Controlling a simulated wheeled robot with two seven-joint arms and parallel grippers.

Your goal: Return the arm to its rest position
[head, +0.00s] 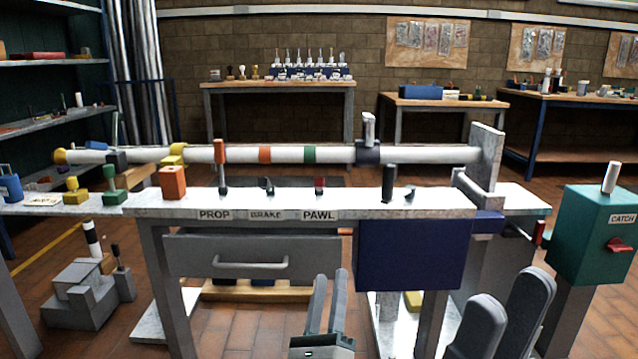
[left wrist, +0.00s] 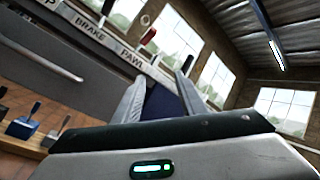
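My left gripper (head: 331,273) is at the bottom centre in the head view, in front of the bench and below its top. Its two fingers stand apart with nothing between them. The same gripper (left wrist: 158,75) shows in the left wrist view with an empty gap between the fingers. My right gripper (head: 512,287) is at the lower right in the head view, close to the camera. Its two dark grey fingers look apart, and I see nothing held. Both grippers are clear of the bench's levers. The white mast (head: 335,154) lies level above the bench.
The bench top (head: 290,208) carries an orange-handled prop lever (head: 219,160), brake and pawl levers and coloured blocks. A drawer (head: 240,252) and a dark blue panel (head: 412,255) front it. A teal catch box (head: 598,235) stands at right.

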